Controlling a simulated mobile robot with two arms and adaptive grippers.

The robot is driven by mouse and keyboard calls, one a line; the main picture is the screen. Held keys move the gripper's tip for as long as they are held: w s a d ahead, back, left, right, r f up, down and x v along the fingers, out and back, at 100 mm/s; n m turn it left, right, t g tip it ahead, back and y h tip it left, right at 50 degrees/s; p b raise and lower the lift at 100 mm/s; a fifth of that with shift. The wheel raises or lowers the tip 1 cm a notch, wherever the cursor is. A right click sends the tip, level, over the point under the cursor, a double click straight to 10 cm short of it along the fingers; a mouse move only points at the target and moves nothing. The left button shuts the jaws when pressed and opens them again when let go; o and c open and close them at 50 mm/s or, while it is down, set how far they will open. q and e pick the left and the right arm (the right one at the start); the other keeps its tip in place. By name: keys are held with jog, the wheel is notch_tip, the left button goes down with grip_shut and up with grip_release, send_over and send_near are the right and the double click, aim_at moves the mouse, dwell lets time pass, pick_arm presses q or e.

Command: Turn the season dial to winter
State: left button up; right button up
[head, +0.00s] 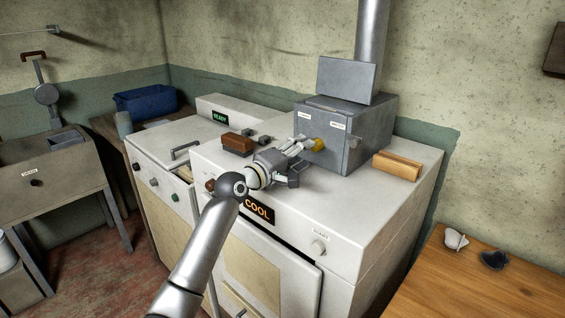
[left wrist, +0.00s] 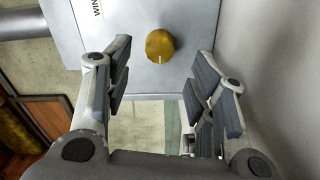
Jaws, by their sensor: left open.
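The season dial is a round brass-yellow knob (head: 318,145) on the front of a grey metal box (head: 349,126) with a flue pipe on top. Two small white labels sit on that face, left and right above the knob; they are too small to read in the head view. In the left wrist view the knob (left wrist: 160,46) shows a short white mark at its lower edge, and a partly cut-off label (left wrist: 97,8) reads "WIN". My left gripper (head: 306,142) is open in front of the dial. Its fingers (left wrist: 163,75) lie on either side of the knob, with gaps showing. My right gripper is out of view.
The box stands on a white cabinet (head: 405,205) with a "COOL" display (head: 259,209). A red-brown block (head: 237,145) and a wooden block (head: 397,166) lie on top. A wooden table (head: 475,285) is at right, a blue bin (head: 145,101) at back left.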

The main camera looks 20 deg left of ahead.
pick_arm(q)
jog(key=v, duration=0.8)
dwell(0.4)
